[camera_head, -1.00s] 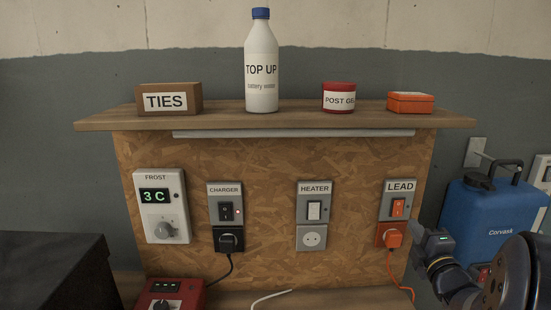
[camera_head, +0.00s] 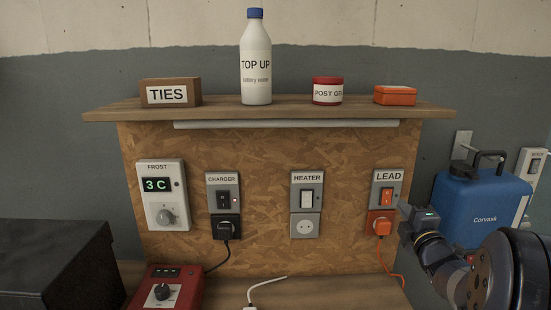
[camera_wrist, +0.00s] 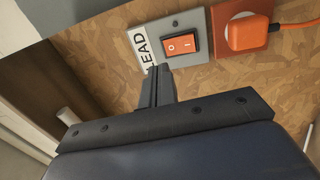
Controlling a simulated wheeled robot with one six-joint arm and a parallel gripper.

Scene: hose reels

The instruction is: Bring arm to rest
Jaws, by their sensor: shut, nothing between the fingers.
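My gripper (camera_head: 404,211) is at the right of the board in the head view, just right of the LEAD switch and its orange socket. In the wrist view its fingers (camera_wrist: 158,82) are together with nothing between them, their tips near the lower edge of the LEAD switch plate. The LEAD switch (camera_head: 386,197) has an orange rocker, which also shows in the wrist view (camera_wrist: 181,45). An orange plug (camera_head: 382,227) with an orange cord sits in the socket below it. Part of my dark arm fills the lower right.
A wooden shelf (camera_head: 217,109) overhangs the board, bearing a bottle (camera_head: 256,75), a TIES box (camera_head: 170,92), a red tin (camera_head: 327,91) and an orange box (camera_head: 394,96). A blue canister (camera_head: 483,208) stands behind my arm. A dark box (camera_head: 55,265) is at lower left.

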